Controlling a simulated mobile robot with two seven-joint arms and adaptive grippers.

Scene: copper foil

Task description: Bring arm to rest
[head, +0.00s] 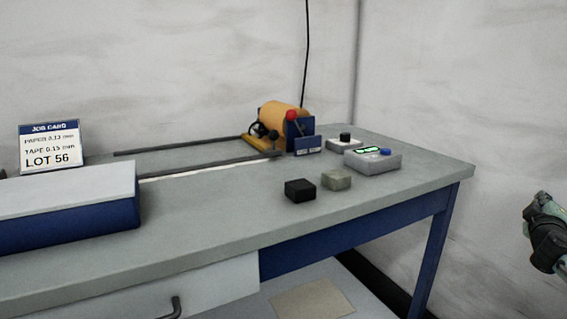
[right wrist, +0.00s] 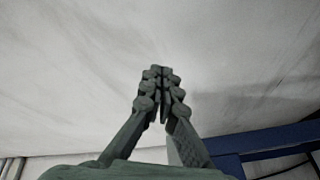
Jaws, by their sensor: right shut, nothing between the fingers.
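My right gripper shows in the right wrist view (right wrist: 162,72) with its two fingers together and nothing between them. It points at the pale wall, clear of any object. In the head view part of my right arm (head: 546,235) shows at the right edge, off the right end of the workbench and apart from it; the fingertips are not clear there. My left gripper is in neither view.
The grey workbench (head: 215,220) has blue legs and carries a black block (head: 300,190), a grey-green block (head: 336,180), a small device with a green display (head: 372,160), an orange roller (head: 283,117), a blue box (head: 70,220) and a job card (head: 50,146). Room right of the bench is free.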

